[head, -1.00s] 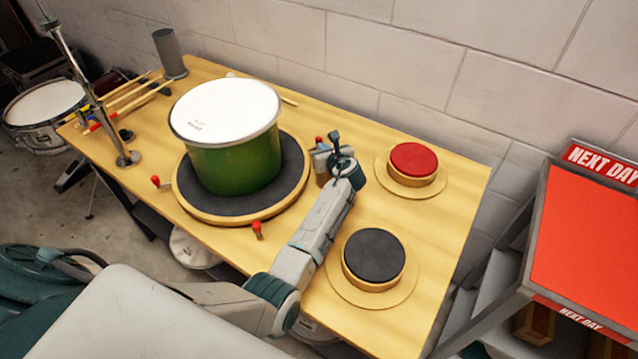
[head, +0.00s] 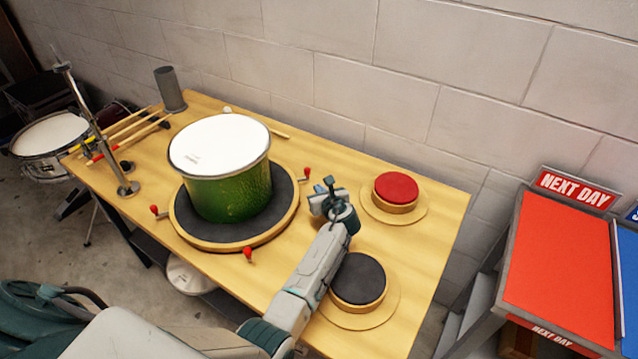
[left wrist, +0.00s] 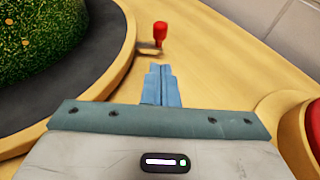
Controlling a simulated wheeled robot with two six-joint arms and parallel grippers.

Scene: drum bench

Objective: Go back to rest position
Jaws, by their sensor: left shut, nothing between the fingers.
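My left gripper (head: 328,186) is shut and empty above the wooden bench (head: 420,220), between the green drum and the red button. Its closed fingers (left wrist: 161,85) show in the left wrist view, apart from a red-handled crank (left wrist: 160,33) ahead of them. The green drum (head: 230,190) with a white head stands upright on a round dark turntable (head: 283,205). The red button (head: 396,187) is to the right of the gripper. The black button (head: 358,278) is beside my left forearm, nearer the front. My right gripper is not in view.
Drumsticks (head: 128,124), a metal stand (head: 95,125) and a grey cup (head: 170,90) are on the bench's left end. A red "NEXT DAY" bin (head: 560,265) stands off the bench's right side. A block wall (head: 330,60) runs behind.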

